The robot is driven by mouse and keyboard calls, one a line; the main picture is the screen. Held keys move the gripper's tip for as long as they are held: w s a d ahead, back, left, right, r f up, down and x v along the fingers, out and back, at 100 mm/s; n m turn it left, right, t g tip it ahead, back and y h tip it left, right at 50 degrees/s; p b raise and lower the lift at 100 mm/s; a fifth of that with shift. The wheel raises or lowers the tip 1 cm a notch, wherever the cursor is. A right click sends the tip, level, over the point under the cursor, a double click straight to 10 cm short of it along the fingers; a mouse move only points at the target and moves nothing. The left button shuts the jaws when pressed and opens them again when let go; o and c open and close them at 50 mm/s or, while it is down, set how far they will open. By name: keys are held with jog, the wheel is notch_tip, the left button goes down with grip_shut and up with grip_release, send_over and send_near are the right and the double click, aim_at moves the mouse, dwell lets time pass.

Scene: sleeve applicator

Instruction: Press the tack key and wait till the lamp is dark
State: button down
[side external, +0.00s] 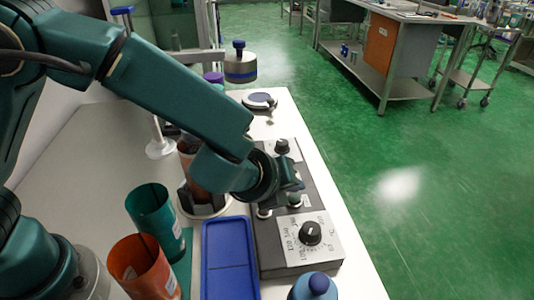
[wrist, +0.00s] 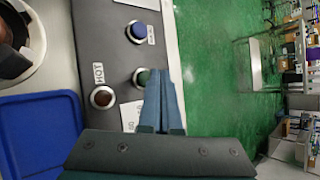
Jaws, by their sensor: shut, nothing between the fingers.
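The dark control panel (side external: 268,258) lies on the white bench. In the wrist view it carries a blue key (wrist: 138,31), a green key (wrist: 140,77) and a dull red-brown lamp (wrist: 103,97) marked HOT, with no clear glow. The blue key's small label is too blurred to read, so I cannot tell which key is the tack key. My gripper (wrist: 162,74) is shut and empty, its fingertips right beside the green key in the picture. In the side view my gripper (side external: 299,187) is low over the panel; whether it touches a key cannot be told.
A dial knob (side external: 310,233) stands at the panel's near end and a second knob (side external: 282,146) at its far end. A blue tray (side external: 229,258), a green cup (side external: 153,212) and an orange cup (side external: 143,268) stand left of the panel. Green floor lies beyond the bench's right edge.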

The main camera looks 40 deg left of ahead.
jog(key=shift+f, duration=0.1)
jog(key=shift+f, duration=0.35)
jog(key=shift+f, duration=0.4)
dwell(0.7)
jog(key=shift+r, duration=0.85)
jog(key=shift+r, duration=0.1)
jog(key=shift+r, duration=2.4)
dwell(3.1)
